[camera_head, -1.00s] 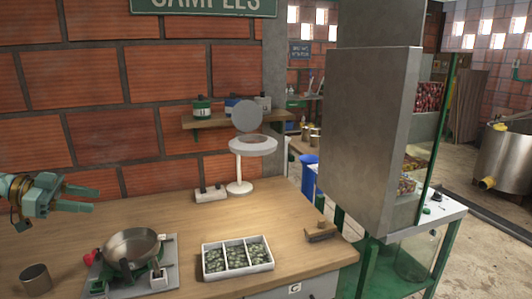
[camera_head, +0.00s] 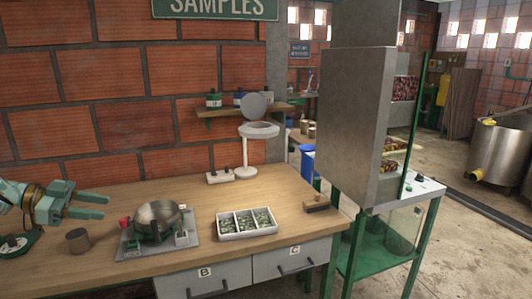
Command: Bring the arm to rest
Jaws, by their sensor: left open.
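My left gripper (camera_head: 88,205) is at the left edge of the head view, held above the wooden bench (camera_head: 112,262). Its two teal fingers point right and are apart, with nothing between them. It is left of the metal pan (camera_head: 158,215), which sits on a grey plate, and above and behind the small brown-grey cup (camera_head: 77,241). My right gripper is not in view.
A white tray (camera_head: 246,237) with three compartments of greenish beans stands on the bench. Drawers B and C are below. Bare bench lies in front of the cup.

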